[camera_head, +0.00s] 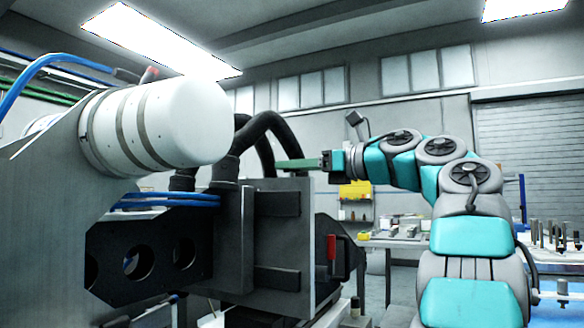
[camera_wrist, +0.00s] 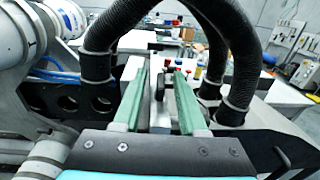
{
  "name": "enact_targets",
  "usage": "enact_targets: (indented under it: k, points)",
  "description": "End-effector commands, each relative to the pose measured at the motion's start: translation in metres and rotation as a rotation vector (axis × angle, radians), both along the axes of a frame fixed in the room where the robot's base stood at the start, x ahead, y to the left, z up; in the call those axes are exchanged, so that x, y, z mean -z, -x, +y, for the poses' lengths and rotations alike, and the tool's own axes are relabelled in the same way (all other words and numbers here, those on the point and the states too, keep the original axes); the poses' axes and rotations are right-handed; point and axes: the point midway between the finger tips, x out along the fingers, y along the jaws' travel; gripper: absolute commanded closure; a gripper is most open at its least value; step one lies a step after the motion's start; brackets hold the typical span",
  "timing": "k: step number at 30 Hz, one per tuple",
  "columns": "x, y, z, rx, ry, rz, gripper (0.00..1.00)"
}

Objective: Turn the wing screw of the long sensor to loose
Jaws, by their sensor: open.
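My gripper (camera_head: 283,164) reaches left in the head view, its green fingers over the top of the dark machine. In the wrist view my gripper (camera_wrist: 160,74) is open, with one green finger on each side. A dark, narrow upright piece (camera_wrist: 160,83) stands between the fingers, with a visible gap to each; it looks like the wing screw, seen nearly edge-on. A pale grey block (camera_wrist: 159,116) below it may be the long sensor, but its full length is hidden by the fingers. The head view does not show the screw.
Thick black hoses (camera_wrist: 100,60) arch close on both sides of my fingers; they also show in the head view (camera_head: 262,130). A bench (camera_head: 400,241) stands behind.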

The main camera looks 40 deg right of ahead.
Motion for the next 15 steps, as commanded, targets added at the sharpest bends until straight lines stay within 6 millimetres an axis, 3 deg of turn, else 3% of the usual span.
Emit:
enact_targets:
  k: [15]
  points:
    - [0.001,0.066,-0.024,0.001,-0.001,-0.001,0.59]
